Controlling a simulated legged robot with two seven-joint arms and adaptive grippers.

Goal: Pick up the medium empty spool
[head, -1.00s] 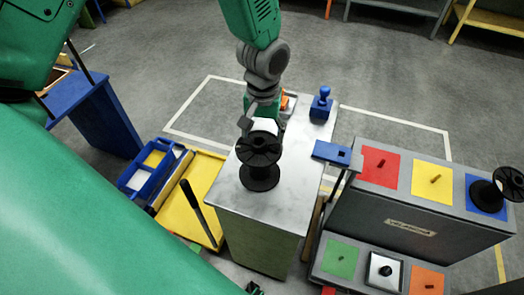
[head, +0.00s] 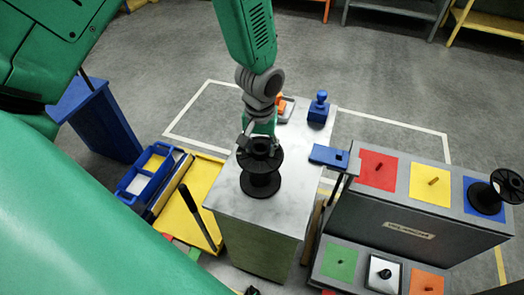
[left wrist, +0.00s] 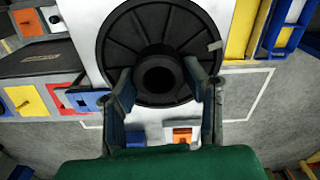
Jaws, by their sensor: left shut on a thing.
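A black spool (head: 260,182) with two flanges stands upright on the pale marbled top of a workbench (head: 232,196). My left gripper (head: 259,143) reaches down from above and is shut on the spool's upper end. In the left wrist view the round ribbed flange of the spool (left wrist: 128,58) fills the upper middle, and the fingers of my left gripper (left wrist: 158,80) lie on both sides of its central hub. The spool's underside is hidden, and I see no clear gap below it. My right gripper is not in view.
Another black spool (head: 485,197) sits on the blue square of a grey stand (head: 410,205) with coloured squares at right. A blue stamp-like object (head: 319,108) stands at the bench's back. A blue bracket (head: 328,155) projects at its right edge. A blue tote (head: 136,188) is at left.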

